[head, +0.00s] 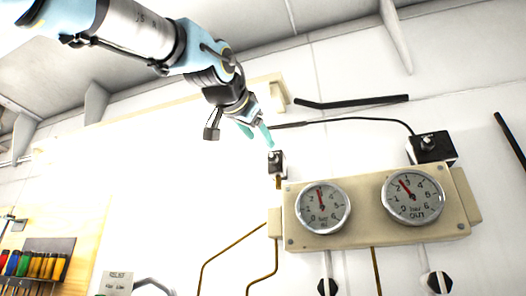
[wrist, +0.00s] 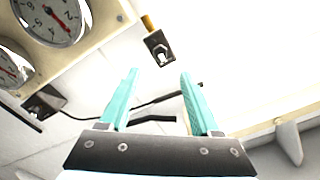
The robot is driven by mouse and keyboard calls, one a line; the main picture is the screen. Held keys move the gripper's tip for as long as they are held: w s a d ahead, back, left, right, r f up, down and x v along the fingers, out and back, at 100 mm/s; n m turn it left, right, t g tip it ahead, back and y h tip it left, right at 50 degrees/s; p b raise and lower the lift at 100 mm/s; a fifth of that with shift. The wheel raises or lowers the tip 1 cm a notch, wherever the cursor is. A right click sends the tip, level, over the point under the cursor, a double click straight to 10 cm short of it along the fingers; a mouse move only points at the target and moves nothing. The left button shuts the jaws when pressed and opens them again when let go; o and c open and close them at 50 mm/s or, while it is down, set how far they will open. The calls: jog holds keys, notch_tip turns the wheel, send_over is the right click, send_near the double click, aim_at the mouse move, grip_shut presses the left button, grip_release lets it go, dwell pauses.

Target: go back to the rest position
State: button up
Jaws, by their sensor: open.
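My gripper (head: 256,131) is at the upper middle of the head view, above and left of a panel with gauges. Its two teal fingers are apart, and nothing shows between them. They also show in the wrist view (wrist: 158,75), pointing away from the camera. A small dark switch box (head: 277,163) with a metal toggle is just below and right of the fingertips in the head view. In the wrist view this switch box (wrist: 160,48) lies beyond the fingers, apart from them.
A beige panel carries a left gauge (head: 323,208) and a right gauge (head: 413,196). A second switch box (head: 433,147) with a black cable sits above the right gauge. Pipes run below. A rack of coloured-handled tools (head: 38,264) is at lower left. Ceiling ribs are overhead.

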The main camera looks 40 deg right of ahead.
jog(key=shift+s+a, duration=0.1)
jog(key=shift+a, duration=0.1)
dwell(0.5)
jog(key=w+f+n+y, duration=0.2)
jog(key=w+f+y, duration=0.1)
jog(key=w+f, duration=0.65)
jog(key=w+a+f+n+y, duration=0.2)
jog(key=w+a+f, duration=0.25)
jog(key=f, duration=0.55)
jog(key=w+a+f+n+g+y, duration=0.1)
jog(key=w+a+f+n+y, duration=0.25)
jog(key=f, duration=0.65)
jog(key=w+a+f+n+y, duration=0.1)
jog(key=w+a+f+y, duration=0.1)
jog(key=w+a+f, duration=0.65)
jog(key=s+a+f+n+g+y, duration=0.1)
jog(key=s+a+f+n+g, duration=0.1)
jog(key=a+f, duration=0.65)
jog(key=s+a+f+n+g+y, duration=0.2)
jog(key=a+f+n, duration=0.1)
jog(key=f, duration=1)
jog(key=s+a+f+n+g+y, duration=0.1)
jog(key=s+a+f+n+g, duration=0.2)
jog(key=s+a+f, duration=0.7)
jog(key=shift+s+a+f, duration=0.25)
jog(key=shift+s+f, duration=0.35)
jog(key=shift+f, duration=0.1)
